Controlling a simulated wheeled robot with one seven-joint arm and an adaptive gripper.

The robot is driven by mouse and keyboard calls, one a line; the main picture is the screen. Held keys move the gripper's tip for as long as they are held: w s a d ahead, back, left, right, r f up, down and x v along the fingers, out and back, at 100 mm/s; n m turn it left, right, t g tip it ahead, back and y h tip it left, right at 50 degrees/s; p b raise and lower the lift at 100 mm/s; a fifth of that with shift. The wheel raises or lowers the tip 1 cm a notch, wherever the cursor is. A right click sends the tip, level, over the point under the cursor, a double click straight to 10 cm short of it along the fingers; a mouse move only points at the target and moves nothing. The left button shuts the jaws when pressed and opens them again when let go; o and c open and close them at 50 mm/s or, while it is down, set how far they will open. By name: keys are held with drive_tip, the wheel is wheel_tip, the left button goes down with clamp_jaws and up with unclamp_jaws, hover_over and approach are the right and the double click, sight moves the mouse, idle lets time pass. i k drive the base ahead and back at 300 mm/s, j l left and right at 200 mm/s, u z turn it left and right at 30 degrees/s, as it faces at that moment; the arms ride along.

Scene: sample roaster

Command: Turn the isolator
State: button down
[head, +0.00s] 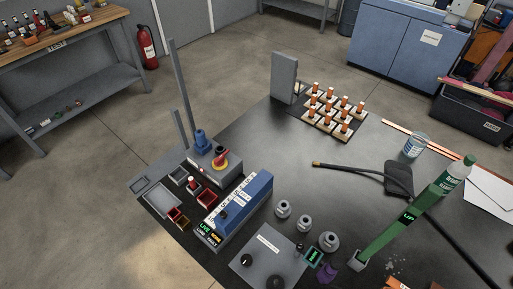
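A grey box (213,172) stands at the left part of the dark table. On its top is a red rotary handle on a yellow plate (219,161), which looks like the isolator. The handle's exact angle is too small to read. A blue upright fitting (201,139) stands on the same box, just behind the handle. My gripper is not in view, and nothing touches the handle.
Two grey posts (178,95) rise behind the box.

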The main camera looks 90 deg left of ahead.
sight(219, 161)
drive_tip(key=u, duration=3.45)
drive_tip(key=i+j+z, duration=0.2)
drive_tip(key=i+j, duration=0.8)
